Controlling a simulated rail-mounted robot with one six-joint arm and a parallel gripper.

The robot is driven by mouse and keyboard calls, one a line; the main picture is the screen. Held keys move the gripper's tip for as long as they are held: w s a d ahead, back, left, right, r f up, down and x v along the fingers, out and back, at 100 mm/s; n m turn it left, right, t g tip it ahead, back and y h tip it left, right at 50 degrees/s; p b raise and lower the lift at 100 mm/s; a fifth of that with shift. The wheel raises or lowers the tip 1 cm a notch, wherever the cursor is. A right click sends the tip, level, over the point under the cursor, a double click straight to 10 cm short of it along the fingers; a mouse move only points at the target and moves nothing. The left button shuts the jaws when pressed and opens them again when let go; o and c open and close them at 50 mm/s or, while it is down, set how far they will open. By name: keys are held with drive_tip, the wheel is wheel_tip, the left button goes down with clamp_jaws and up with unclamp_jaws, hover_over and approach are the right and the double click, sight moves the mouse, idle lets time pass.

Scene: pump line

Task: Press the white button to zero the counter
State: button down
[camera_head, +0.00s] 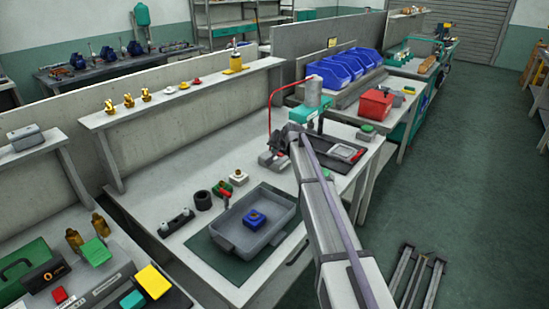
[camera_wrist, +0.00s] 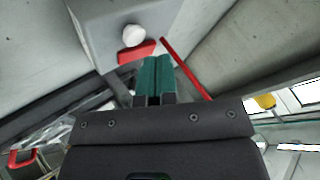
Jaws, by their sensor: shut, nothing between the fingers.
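A white round knob (camera_wrist: 133,35), which looks like the white button, sits on a pale grey surface in the wrist view, just beyond my fingertips and a little left. A red piece (camera_wrist: 136,51) lies beside it. My gripper (camera_wrist: 155,60) has its two teal fingers side by side, shut and empty. The fingertips overlap the red piece's edge in the picture; I cannot tell whether they touch it. The white knob looks clear of the fingers. In the head view my arm reaches over the bench, and I cannot make out my fingertips or the white knob with certainty.
A thin red line (camera_wrist: 187,68) runs close right of my fingers. A grey tray (camera_head: 233,247) holds a blue part.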

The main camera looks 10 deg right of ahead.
sight(276, 157)
drive_tip(key=shift+f+b, duration=0.45)
drive_tip(key=shift+f+b, duration=0.4)
drive_tip(key=shift+b, duration=0.05)
idle(0.5)
drive_tip(key=shift+r, duration=0.15)
drive_tip(key=shift+r+p, duration=0.7)
drive_tip(key=shift+p, duration=0.2)
wheel_tip(276, 157, up, 5)
drive_tip(key=p, duration=0.5)
drive_tip(key=shift+r, duration=0.1)
